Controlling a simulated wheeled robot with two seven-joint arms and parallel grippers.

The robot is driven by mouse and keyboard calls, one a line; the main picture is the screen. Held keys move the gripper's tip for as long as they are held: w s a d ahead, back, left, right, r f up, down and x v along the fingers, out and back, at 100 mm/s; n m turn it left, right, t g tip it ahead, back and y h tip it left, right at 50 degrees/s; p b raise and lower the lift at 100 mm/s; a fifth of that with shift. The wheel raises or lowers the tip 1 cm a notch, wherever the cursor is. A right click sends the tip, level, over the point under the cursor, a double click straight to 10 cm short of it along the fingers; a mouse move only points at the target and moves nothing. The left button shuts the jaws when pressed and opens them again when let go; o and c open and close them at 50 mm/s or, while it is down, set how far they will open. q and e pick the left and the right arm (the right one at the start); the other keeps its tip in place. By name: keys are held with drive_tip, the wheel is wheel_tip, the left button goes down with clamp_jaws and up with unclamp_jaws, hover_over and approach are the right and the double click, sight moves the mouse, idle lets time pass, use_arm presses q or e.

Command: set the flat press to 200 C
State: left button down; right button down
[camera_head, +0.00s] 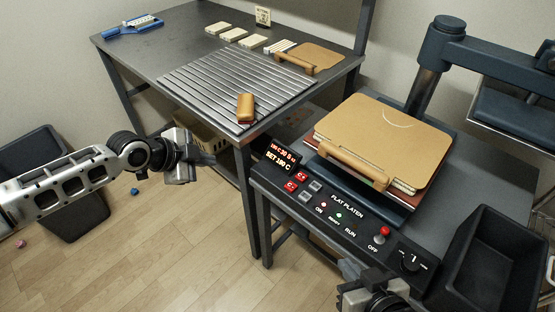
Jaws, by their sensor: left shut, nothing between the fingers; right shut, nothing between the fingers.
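The flat press stands on the right table, with its dark control panel (335,218) marked FLAT PLATEN along the front. Its lit display (280,157) shows two lines. The lower one seems to read SET 190 C, but the digits are small. Two red-marked keys (296,181) and two grey keys (310,192) sit below the display. My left gripper (207,160) is shut and empty, left of the panel and apart from it. My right gripper (350,272) is shut and empty at the bottom, in front of the panel; its fingertips are hard to make out.
A tan board with a handle (385,145) lies on the press. A red-topped switch (382,233) and a black knob (410,261) are at the panel's right. A black bin (485,262) stands right. The left table (130,55) holds a ribbed plate (225,85) and an orange-brown block (245,107).

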use_arm(q)
drive_tip(key=shift+d, duration=0.1)
drive_tip(key=s+d+f+n+t+h, duration=0.1)
drive_tip(key=s+d+f+n, duration=0.15)
drive_tip(key=s+d, duration=0.4)
drive_tip(key=s+d+f+n+h, duration=0.2)
drive_tip(key=s+d+n, duration=0.1)
drive_tip(key=s+d, duration=0.35)
drive_tip(key=s+a+f+n+t+y, duration=0.2)
drive_tip(key=s+a+n+y, duration=0.4)
drive_tip(key=s+a+n, duration=0.3)
drive_tip(key=shift+s+a+f+n+t, duration=0.4)
drive_tip(key=shift+s+a+f, duration=0.1)
drive_tip(key=shift+s+a, duration=0.45)
use_arm(e)
drive_tip(key=f, duration=0.2)
drive_tip(key=shift+s+d+f+n, duration=0.2)
drive_tip(key=shift+d+f+n, duration=0.1)
drive_tip(key=shift+d+f, duration=0.1)
use_arm(q)
drive_tip(key=shift+a, duration=0.1)
use_arm(e)
drive_tip(key=shift+a+r, duration=0.1)
drive_tip(key=shift+a, duration=0.05)
